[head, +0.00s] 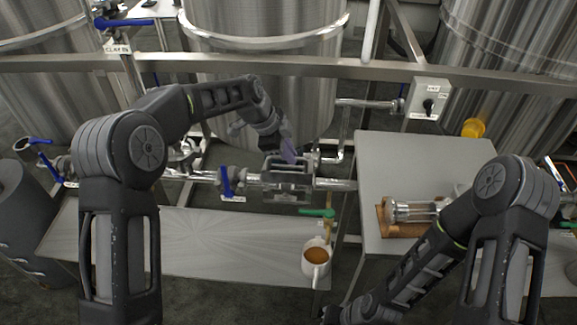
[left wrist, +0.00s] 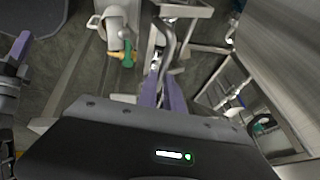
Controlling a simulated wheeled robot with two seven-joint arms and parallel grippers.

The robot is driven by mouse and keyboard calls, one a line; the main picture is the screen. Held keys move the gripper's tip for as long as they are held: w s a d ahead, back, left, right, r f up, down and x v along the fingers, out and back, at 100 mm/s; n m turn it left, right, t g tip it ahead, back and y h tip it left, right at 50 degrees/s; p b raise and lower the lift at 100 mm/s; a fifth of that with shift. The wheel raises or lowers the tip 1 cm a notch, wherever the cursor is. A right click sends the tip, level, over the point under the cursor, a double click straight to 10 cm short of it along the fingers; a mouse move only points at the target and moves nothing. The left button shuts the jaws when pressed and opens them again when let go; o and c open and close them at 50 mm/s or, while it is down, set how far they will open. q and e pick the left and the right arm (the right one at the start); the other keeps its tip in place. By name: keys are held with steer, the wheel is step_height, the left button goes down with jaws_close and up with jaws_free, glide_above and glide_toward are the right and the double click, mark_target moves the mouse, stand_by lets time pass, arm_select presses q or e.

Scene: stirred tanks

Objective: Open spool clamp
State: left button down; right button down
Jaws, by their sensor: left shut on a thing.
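The exact part between the fingertips is hard to make out.
Blue-handled valve (head: 230,183) sits left of the clamp, with a green handle (head: 317,212) to the lower right. A side table (head: 400,160) holds a glass-and-metal piece (head: 415,211). Large tanks (head: 265,80) stand behind.

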arm_select(q)
steer(key=shift+w+r, duration=0.2)
steer(key=shift+w, duration=0.7)
steer(key=shift+w+r, duration=0.2)
steer(key=shift+w, duration=0.7)
steer(key=shift+f, duration=0.1)
steer(key=c, duration=1.5)
jaws_free()
steer(key=shift+w, duration=0.15)
steer(key=shift+c, duration=0.2)
steer(key=shift+o, duration=0.3)
steer(key=shift+r, duration=0.3)
